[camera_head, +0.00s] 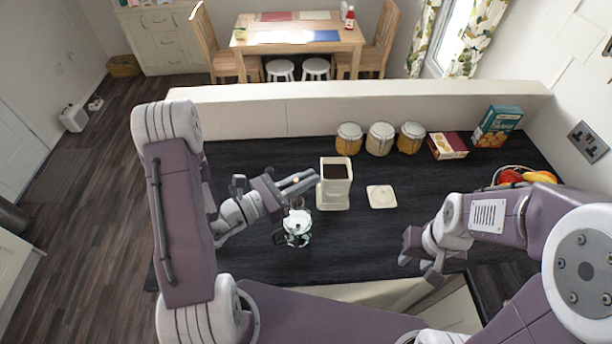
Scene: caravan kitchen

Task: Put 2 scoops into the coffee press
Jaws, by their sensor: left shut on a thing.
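The glass coffee press (298,236) stands upright on the dark counter, below my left gripper. A cream canister (334,196) stands open behind it to the right, with dark coffee inside. Its pale lid (381,197) lies flat on the counter to the right. My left gripper (299,182) is above the press, beside the canister's left side. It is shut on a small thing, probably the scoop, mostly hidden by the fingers. Whether it holds coffee cannot be seen. My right gripper (419,267) is open and empty over the counter's front edge at right.
Several jars (380,139) stand along the back of the counter, beside a red and yellow box (447,146) and a taller teal box (497,127). Fruit (512,177) sits at the right. A raised cream ledge (320,107) bounds the back. The counter left of the press is clear.

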